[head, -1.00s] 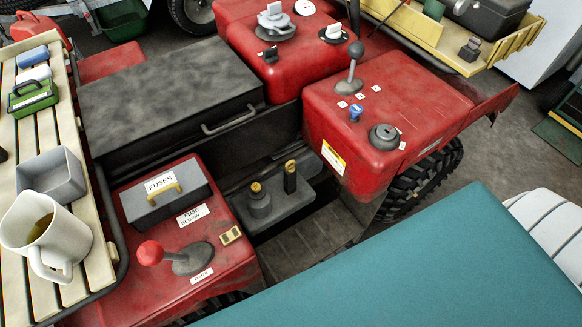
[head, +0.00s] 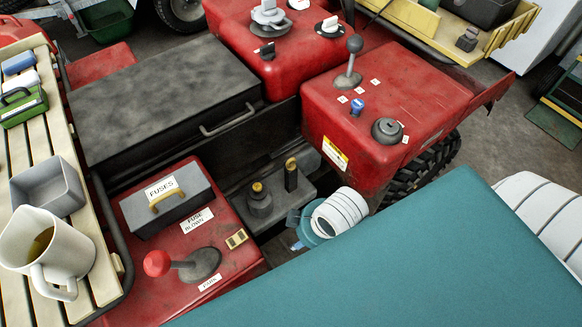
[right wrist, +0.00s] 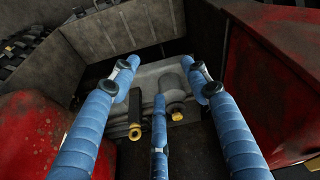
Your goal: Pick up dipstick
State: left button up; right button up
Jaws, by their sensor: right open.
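The dipstick (head: 291,176), with a dark handle and a yellow top, stands upright on a grey block in the recess between the red body parts. It also shows in the right wrist view (right wrist: 134,117). My right gripper (head: 294,231) is low at the recess, nearer than the dipstick. In the wrist view its blue fingers (right wrist: 163,76) are spread and empty, with the dipstick between them in the picture. Contact cannot be told. My left gripper is out of view.
Red bodywork (head: 380,115) with a lever and knobs rises right of the recess. On the left are a grey fuse box (head: 166,200) and a red-knobbed lever (head: 158,263). A dark lidded box (head: 165,95) stands behind. A slatted rack (head: 95,245) holds a jug.

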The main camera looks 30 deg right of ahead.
jog(key=w+a+n, duration=0.2)
jog(key=w+n, duration=0.3)
jog(key=w, duration=0.1)
notch_tip(320, 180, up, 5)
jog(key=n+g, duration=0.3)
jog(key=n, duration=0.7)
send_over(291, 159)
jog(key=shift+s+a+f+h, duration=0.2)
jog(key=shift+a+h, duration=0.1)
jog(key=shift+h, duration=0.1)
jog(key=shift+w+d, duration=0.15)
jog(key=shift+d, duration=0.05)
notch_tip(291, 159, down, 10)
jog(key=shift+f+b, duration=0.2)
jog(key=shift+b, duration=0.1)
jog(key=c, duration=1.1)
